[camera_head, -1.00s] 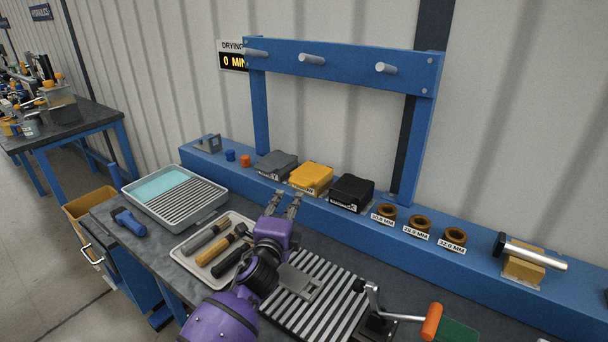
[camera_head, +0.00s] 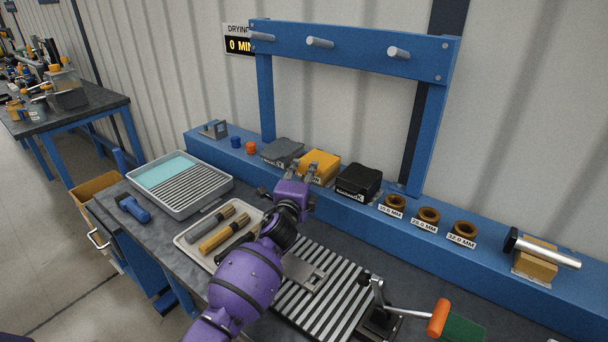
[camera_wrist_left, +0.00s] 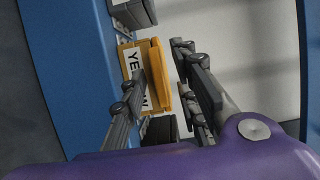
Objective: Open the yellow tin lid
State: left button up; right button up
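The yellow tin (camera_head: 318,163) stands on the blue shelf between a grey tin and a black tin, and its lid looks closed. In the left wrist view the tin's labelled side (camera_wrist_left: 129,64) and its brighter yellow lid (camera_wrist_left: 158,72) show. My left gripper (camera_head: 303,170) is just in front of the yellow tin. In the left wrist view its fingers (camera_wrist_left: 158,82) are spread apart, with the tin showing in the gap between them. They hold nothing; whether a finger touches the tin I cannot tell. My right gripper is not in view.
The grey tin (camera_head: 283,150) and black tin (camera_head: 358,182) stand close on either side. A blue frame with pegs (camera_head: 350,50) rises behind. Brown rings (camera_head: 428,215) sit to the right. A tool tray (camera_head: 183,240), slatted rack (camera_head: 325,312) and crank (camera_head: 380,300) lie in front.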

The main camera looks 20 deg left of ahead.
pick_arm(q)
grip_shut()
jog(key=shift+w, duration=0.15)
